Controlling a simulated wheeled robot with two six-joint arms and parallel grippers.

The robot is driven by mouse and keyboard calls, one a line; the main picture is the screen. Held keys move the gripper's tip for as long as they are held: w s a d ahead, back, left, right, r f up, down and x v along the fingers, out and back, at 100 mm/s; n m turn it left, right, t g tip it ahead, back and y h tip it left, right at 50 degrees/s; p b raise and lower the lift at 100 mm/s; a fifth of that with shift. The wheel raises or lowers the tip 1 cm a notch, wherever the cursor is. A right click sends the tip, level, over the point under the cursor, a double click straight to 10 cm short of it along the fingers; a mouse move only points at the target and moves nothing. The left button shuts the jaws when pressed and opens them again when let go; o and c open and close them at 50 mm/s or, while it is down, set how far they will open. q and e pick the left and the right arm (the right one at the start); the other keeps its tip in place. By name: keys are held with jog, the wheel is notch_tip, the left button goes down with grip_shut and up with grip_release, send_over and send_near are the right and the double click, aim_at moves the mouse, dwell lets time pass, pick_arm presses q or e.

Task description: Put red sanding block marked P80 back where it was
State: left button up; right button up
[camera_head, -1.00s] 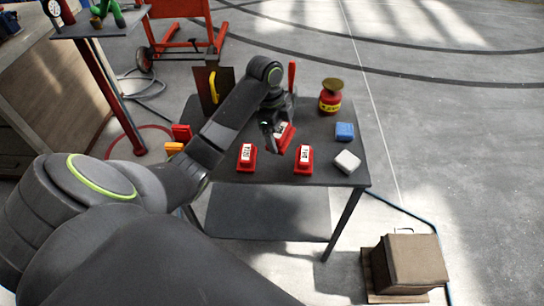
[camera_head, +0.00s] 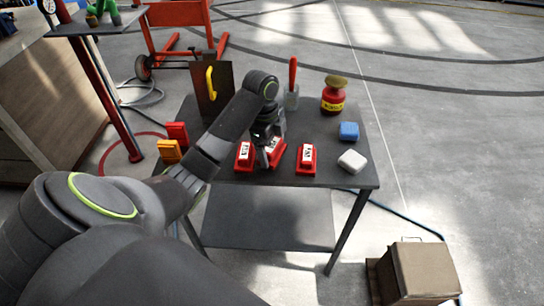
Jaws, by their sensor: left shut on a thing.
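My left gripper (camera_head: 268,150) is shut on a red sanding block (camera_head: 277,154) with a pale label, too covered to read. It holds the block low at the front of the dark table (camera_head: 225,178), between two other red blocks with white labels. One labelled block (camera_head: 244,157) is close on the left; the other (camera_head: 306,160) is on the right with a small gap. Their markings are too small to read surely. I cannot tell whether the held block touches the tabletop or the left block. My right gripper is not in view.
A blue block (camera_head: 348,131) and a white block (camera_head: 351,161) lie at the right. A red jar (camera_head: 333,98) and a red-handled scraper (camera_head: 292,85) stand behind. At the left are a yellow-handled trowel (camera_head: 210,84), a red block (camera_head: 177,134) and an orange block (camera_head: 168,151).

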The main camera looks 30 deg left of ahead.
pick_arm(q)
notch_tip(320, 180, down, 2)
jog(key=shift+f, duration=0.2)
jog(key=o, duration=0.7)
jog(key=shift+r, duration=0.1)
jog(key=shift+a+r, duration=0.1)
jog(key=shift+r, duration=0.15)
notch_tip(320, 180, up, 2)
jog(key=shift+a+r, duration=0.1)
jog(key=shift+a, duration=0.05)
notch_tip(320, 180, up, 9)
jog(key=a+p, duration=0.1)
jog(key=p, duration=0.7)
jog(key=shift+s+a+p, duration=0.15)
jog(key=shift+p, duration=0.15)
